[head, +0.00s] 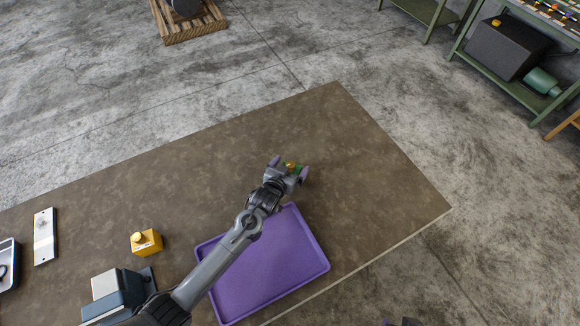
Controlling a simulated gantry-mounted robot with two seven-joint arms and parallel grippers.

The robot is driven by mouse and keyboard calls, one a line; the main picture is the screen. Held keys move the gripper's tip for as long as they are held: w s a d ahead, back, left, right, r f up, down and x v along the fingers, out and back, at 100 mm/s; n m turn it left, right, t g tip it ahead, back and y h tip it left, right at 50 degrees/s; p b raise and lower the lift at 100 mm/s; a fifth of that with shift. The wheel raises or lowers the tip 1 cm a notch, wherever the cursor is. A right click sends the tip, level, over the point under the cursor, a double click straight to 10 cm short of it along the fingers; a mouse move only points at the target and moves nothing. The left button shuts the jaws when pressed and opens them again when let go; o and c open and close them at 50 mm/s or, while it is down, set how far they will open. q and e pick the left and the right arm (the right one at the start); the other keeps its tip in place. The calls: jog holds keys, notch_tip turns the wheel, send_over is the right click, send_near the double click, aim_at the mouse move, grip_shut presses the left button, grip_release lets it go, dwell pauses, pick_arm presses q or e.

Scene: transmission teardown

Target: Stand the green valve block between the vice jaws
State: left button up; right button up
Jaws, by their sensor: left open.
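The green valve block (293,166) shows as a small patch of green with a brassy top, on the brown table beyond the purple tray. My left gripper (289,165) is open, with its purple-tipped fingers on either side of the block. The gripper's body hides most of the block, and I cannot tell if the fingers touch it. The blue-grey device at the lower left looks like the vice (122,290); my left arm partly covers it and its jaw gap is unclear. A dark and purple piece at the bottom edge seems to be my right gripper (400,322), mostly cut off.
The purple tray (285,262) lies empty under my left forearm. A yellow block with a knob (146,242), a white plate (44,236) and a tray edge (8,264) are at the left. The table's (370,160) right part is clear. Shelves stand beyond, on the floor.

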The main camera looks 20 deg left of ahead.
pick_arm(q)
jog(key=shift+r, duration=0.1)
jog(key=shift+s+r+p, duration=0.3)
jog(key=shift+r+p, duration=0.05)
jog(key=shift+p, duration=0.3)
jog(key=s+a+r+g+p, duration=0.1)
jog(key=s+r+g+p, duration=0.2)
jog(key=s, duration=0.8)
jog(key=s+a+r+m+g+p, duration=0.1)
jog(key=s+r+g+p, duration=0.2)
jog(key=s+r, duration=0.4)
jog(key=s+a+r+g+p, duration=0.1)
jog(key=s+r+g+p, duration=0.2)
jog(key=s, duration=1.4)
notch_tip(320, 180, up, 3)
jog(key=shift+a+r+g+y+p, duration=0.1)
jog(key=shift+a+g+y+p, duration=0.3)
jog(key=shift+p, duration=0.15)
